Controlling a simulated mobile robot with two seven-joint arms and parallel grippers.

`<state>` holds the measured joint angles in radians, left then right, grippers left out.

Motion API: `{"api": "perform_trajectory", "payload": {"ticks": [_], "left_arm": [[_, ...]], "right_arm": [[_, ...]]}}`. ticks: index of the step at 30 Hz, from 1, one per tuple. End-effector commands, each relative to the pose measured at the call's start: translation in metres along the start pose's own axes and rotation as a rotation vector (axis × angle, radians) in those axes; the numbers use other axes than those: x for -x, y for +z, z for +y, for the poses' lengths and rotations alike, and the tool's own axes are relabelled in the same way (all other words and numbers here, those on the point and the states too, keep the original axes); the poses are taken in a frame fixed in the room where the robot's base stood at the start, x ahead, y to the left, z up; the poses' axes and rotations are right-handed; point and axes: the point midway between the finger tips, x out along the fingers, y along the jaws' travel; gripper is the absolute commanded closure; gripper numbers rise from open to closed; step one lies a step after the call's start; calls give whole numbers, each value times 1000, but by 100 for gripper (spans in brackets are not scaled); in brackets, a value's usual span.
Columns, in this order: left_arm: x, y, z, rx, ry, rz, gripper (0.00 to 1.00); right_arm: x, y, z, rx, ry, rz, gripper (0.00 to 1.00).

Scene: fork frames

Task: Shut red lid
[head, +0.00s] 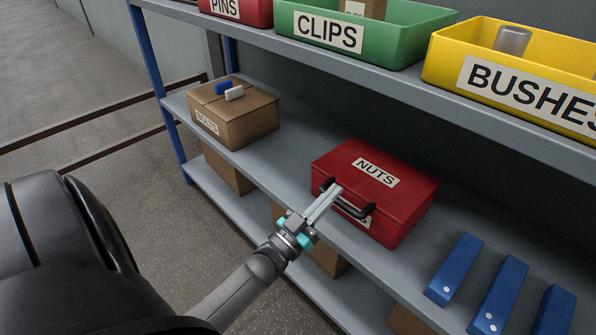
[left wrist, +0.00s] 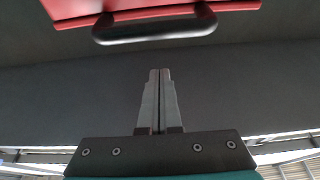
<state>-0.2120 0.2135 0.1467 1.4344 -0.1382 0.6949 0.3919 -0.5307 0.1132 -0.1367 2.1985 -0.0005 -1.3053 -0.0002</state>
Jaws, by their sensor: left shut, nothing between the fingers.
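A red box (head: 404,221) labelled NUTS stands on the middle shelf, with its red lid (head: 374,166) lying flat over the top. No open gap shows between lid and box in the head view. A black handle (head: 366,211) is on the front face and partly covers a second label. The handle also shows at the top of the left wrist view (left wrist: 155,30). My left gripper (head: 337,189) is shut and empty, its fingertips in front of the handle. The left wrist view shows its fingers (left wrist: 160,74) together, apart from the handle in the picture. My right gripper is not in view.
A cardboard box (head: 240,120) labelled BOLTS, with a blue and a white piece on top, stands left on the same shelf (head: 290,160). Several blue holders (head: 497,295) stand to the right. Green (head: 390,35) and yellow (head: 500,70) bins stand on the shelf above.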

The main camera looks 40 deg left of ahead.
Motion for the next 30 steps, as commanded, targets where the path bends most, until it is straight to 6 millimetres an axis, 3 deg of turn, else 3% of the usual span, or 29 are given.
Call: {"api": "perform_trajectory", "payload": {"ticks": [2,9,15,26,30], "left_arm": [[-4,-6,0,0,1,0,100],[57,10,0,1,-2,-7,100],[86,15,0,-1,0,-3,100],[96,17,0,0,0,-1,100],[98,26,1,2,-12,-50,100]], "right_arm": [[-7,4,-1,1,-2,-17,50],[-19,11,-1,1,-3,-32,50],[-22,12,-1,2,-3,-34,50],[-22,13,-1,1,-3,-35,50],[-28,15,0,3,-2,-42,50]]}}
